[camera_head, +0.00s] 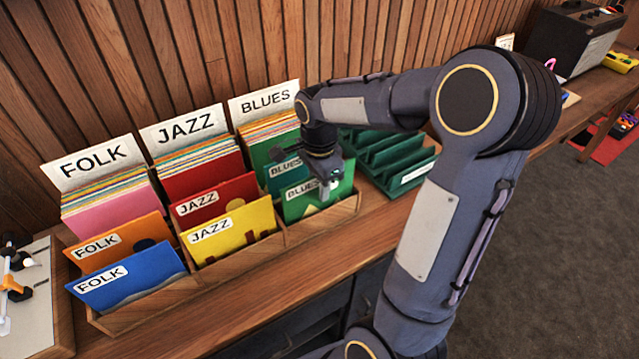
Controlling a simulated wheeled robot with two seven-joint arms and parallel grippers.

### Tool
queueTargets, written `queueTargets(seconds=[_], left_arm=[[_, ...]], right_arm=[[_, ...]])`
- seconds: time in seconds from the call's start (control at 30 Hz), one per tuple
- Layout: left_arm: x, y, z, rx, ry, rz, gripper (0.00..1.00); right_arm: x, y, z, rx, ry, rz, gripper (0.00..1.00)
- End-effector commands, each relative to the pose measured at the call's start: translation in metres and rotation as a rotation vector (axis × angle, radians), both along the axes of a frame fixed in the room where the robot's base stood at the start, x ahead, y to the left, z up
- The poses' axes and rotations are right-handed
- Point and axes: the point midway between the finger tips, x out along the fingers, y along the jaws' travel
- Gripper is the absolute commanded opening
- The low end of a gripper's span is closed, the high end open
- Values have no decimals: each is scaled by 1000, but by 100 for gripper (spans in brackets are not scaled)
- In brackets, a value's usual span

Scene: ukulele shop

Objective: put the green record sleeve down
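The green record sleeve (306,208), labelled BLUES, stands tilted back in the front of the BLUES section of the wooden record rack (233,261). Its lower edge is hidden behind the rack's front lip. My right gripper (327,187) points down at the sleeve's upper right part, with a fingertip in front of its face. The far finger is hidden, so I cannot tell whether the gripper is shut on it. Another BLUES sleeve (283,172), teal-green, stands just behind. My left gripper is out of view.
FOLK sleeves (125,279) and JAZZ sleeves (238,231) fill the sections to the left. A green slotted rack (402,160) stands just right of the BLUES section. A slatted wooden wall (230,45) rises behind. The bare wooden tabletop (240,312) runs along the front.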

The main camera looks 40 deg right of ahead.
Motion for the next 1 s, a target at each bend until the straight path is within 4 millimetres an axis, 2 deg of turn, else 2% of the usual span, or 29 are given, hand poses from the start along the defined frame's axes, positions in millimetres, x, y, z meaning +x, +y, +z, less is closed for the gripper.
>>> queueTargets(seconds=[0.17,0.3,0.33,0.7,0.83,1.0], left_arm=[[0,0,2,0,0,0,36],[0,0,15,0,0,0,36],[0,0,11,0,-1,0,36],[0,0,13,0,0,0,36],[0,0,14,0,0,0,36],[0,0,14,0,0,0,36]], right_arm=[[0,0,2,0,0,0,26],[0,-1,19,0,-1,-1,26],[1,-1,20,-1,-4,-1,26],[1,0,100,-1,-5,1,26],[1,0,119,0,-2,1,26],[-3,2,132,5,-10,22,26]])
